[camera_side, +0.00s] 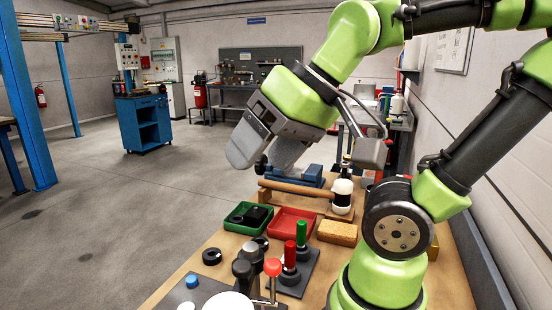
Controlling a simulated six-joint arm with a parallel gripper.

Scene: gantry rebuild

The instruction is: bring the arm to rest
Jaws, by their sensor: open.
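My gripper (306,160) hangs from my green and black arm above the far part of the wooden table. Its two grey fingers are spread wide apart and nothing shows between them. It is above the blue vise-like block (306,174) and the wooden-handled mallet (290,187); the exact height gap is hard to tell. My arm is bent over the right side of the table.
A green tray (235,222) holds dark parts beside a red tray (312,215). Open floor lies left.

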